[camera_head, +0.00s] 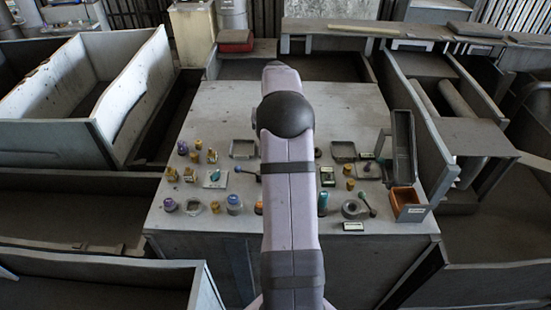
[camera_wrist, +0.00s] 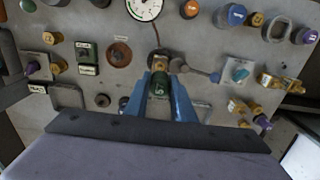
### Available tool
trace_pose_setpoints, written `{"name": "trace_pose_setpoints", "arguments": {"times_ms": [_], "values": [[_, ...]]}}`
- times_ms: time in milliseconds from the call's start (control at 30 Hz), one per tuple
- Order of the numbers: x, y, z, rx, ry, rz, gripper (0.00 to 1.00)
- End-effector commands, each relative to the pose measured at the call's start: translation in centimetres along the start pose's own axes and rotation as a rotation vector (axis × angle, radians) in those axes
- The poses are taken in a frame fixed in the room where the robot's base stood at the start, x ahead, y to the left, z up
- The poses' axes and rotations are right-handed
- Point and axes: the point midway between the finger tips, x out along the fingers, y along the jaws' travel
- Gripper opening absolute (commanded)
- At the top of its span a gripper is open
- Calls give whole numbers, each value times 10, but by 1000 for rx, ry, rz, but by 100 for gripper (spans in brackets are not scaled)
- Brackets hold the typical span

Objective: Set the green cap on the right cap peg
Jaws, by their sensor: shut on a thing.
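My gripper (camera_wrist: 160,88) shows in the wrist view as two blue fingers shut on a dark green cap (camera_wrist: 159,84) with a pale mark on it. The cap is held above the grey panel. A dark round part with a brassy face (camera_wrist: 158,58) shows just beyond the cap; I cannot tell whether they touch. I cannot pick out the right cap peg for sure. In the head view my arm hides the gripper, the cap and the middle of the panel.
Around the cap are a rod with a blue ball end (camera_wrist: 205,74), a white gauge (camera_wrist: 145,8), a teal knob on a plate (camera_wrist: 238,73) and a round brown disc (camera_wrist: 119,54). In the head view an orange-brown bin (camera_head: 407,203) stands at the panel's right edge.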

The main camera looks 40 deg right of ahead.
Motion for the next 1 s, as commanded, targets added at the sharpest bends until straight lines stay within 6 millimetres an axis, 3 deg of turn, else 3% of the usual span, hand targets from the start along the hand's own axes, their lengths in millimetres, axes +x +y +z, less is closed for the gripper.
{"name": "trace_pose_setpoints", "arguments": {"times_ms": [267, 600, 1000], "values": [[9, 0, 0, 0, -1, 0, 0], [42, 0, 0, 0, -1, 0, 0], [47, 0, 0, 0, 1, 0, 0]]}}
